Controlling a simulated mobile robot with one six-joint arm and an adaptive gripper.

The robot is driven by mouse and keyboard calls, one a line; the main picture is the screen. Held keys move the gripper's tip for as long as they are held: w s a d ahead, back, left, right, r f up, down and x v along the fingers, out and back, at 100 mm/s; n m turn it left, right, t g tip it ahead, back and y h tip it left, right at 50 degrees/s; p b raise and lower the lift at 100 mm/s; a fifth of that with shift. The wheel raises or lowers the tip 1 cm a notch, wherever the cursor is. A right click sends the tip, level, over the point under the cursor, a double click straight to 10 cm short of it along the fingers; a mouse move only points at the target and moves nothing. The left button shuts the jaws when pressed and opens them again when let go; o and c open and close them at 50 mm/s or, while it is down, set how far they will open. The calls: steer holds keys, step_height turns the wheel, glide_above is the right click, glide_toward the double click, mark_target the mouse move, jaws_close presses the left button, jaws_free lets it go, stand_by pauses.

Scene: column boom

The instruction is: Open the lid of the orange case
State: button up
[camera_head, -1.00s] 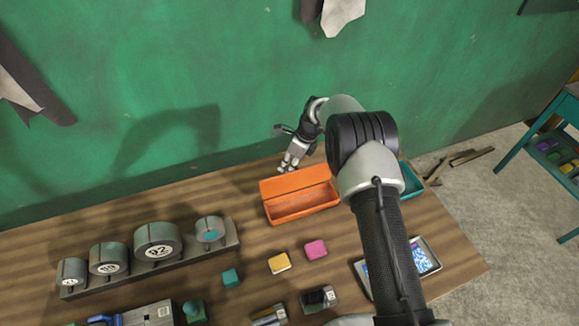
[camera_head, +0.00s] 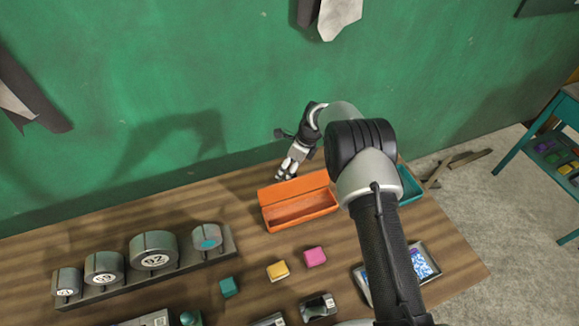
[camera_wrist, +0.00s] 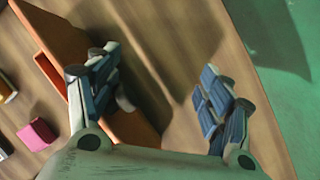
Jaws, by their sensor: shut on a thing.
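The orange case (camera_head: 300,213) stands near the back of the wooden table, with its hollow inside showing. Its orange lid (camera_head: 293,189) is raised along the back side, tilted up. My gripper (camera_head: 287,171) is just behind the lid's upper edge and points down. In the wrist view my gripper (camera_wrist: 160,90) has its fingers spaced apart. The left finger overlaps the orange lid (camera_wrist: 65,32) and hides part of it. The right finger is over bare wood.
A pink block (camera_head: 315,256), a yellow block (camera_head: 278,270) and a teal block (camera_head: 229,286) lie in front of the case. A teal tray (camera_head: 409,185) is to its right, partly behind my arm. A weight rack (camera_head: 150,270) stands left. The green wall (camera_head: 120,90) is close behind.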

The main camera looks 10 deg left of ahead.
steer(key=shift+s+d+f, duration=0.1)
steer(key=shift+s+f, duration=0.1)
steer(key=shift+f, duration=0.25)
steer(key=shift+s+d+f, duration=0.1)
steer(key=shift+s+f, duration=0.1)
steer(key=shift+f, duration=0.2)
steer(key=shift+c, duration=1)
steer(key=shift+w+r, duration=0.15)
steer(key=shift+r, duration=0.05)
steer(key=v, duration=1.2)
steer(key=shift+a, duration=0.25)
steer(key=shift+a, duration=0.1)
steer(key=shift+s, duration=0.2)
